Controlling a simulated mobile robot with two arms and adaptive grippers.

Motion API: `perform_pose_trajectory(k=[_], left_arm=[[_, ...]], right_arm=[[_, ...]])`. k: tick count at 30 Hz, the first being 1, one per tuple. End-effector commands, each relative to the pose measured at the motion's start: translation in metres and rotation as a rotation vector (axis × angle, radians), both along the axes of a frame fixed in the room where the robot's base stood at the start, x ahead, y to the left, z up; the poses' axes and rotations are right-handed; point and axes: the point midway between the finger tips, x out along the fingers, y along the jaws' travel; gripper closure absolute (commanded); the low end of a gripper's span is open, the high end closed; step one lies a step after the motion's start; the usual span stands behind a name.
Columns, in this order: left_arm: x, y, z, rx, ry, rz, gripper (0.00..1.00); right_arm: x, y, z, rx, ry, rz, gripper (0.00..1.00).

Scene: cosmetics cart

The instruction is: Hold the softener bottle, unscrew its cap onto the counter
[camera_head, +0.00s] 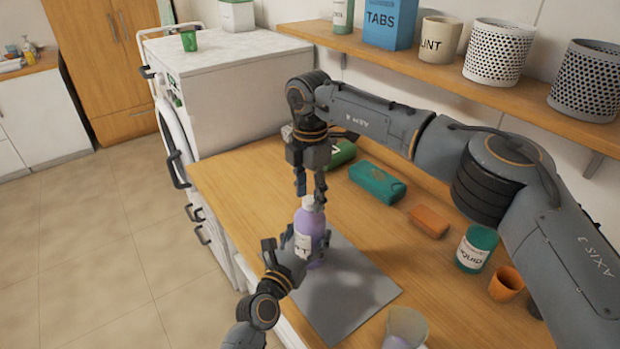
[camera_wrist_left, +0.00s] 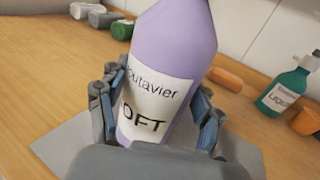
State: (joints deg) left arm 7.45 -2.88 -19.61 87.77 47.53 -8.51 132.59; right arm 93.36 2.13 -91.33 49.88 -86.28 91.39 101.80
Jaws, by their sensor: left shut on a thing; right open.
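The purple softener bottle (camera_head: 309,228) stands upright at the left part of the grey mat (camera_head: 349,291) on the wooden counter. Its white cap (camera_head: 309,202) is on top in the head view. My left gripper (camera_head: 299,246) is shut around the bottle's body from the front left. In the left wrist view the label of the bottle (camera_wrist_left: 165,100) faces me between the fingers, and its top is cut off. My right gripper (camera_head: 311,192) points down from above, open, with its fingertips around or just above the cap; contact cannot be told.
A teal box (camera_head: 377,183), an orange block (camera_head: 429,221), a teal bottle (camera_head: 476,248) and an orange cup (camera_head: 506,284) stand right of the mat. A green bottle (camera_head: 341,154) lies behind. A clear cup (camera_head: 406,327) is at the front. The washing machine (camera_head: 215,90) adjoins the counter's left end.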

Motion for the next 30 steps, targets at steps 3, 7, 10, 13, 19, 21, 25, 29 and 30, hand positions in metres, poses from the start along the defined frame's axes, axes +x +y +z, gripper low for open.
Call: perform_pose_trajectory(k=[3, 7, 10, 13, 19, 21, 25, 29, 30], left_arm=[[-0.0001, 0.0005, -0.0016, 0.002, 0.002, 0.000, 1.00], [-0.0001, 0.0005, -0.0016, 0.002, 0.002, 0.000, 1.00], [-0.0001, 0.0005, -0.0017, 0.002, 0.002, 0.000, 1.00], [-0.0001, 0.0005, -0.0017, 0.002, 0.002, 0.000, 1.00], [0.0000, 0.0006, -0.0018, 0.002, 0.002, 0.000, 1.00], [0.0000, 0.0006, -0.0019, 0.001, 0.003, 0.000, 1.00], [0.0000, 0.0007, -0.0019, 0.002, 0.004, 0.001, 1.00], [0.0000, 0.0008, -0.0020, 0.002, 0.004, 0.001, 1.00], [0.0000, 0.0008, -0.0020, 0.002, 0.004, 0.001, 1.00]], right_arm=[[-0.0004, -0.0002, -0.0067, -0.001, 0.001, 0.000, 0.53], [-0.0003, -0.0002, -0.0079, -0.001, 0.001, 0.000, 0.53], [-0.0003, -0.0002, -0.0077, -0.001, 0.001, 0.000, 0.53], [-0.0002, -0.0001, -0.0076, -0.001, 0.001, 0.000, 0.65], [-0.0003, -0.0002, -0.0075, -0.001, 0.001, 0.000, 1.00], [-0.0004, -0.0001, -0.0075, -0.001, 0.001, 0.003, 1.00], [-0.0006, -0.0001, -0.0075, 0.000, 0.002, 0.083, 1.00], [-0.0006, -0.0002, -0.0075, 0.002, 0.001, 0.310, 1.00], [-0.0006, -0.0002, -0.0074, 0.002, 0.001, 0.395, 1.00]])
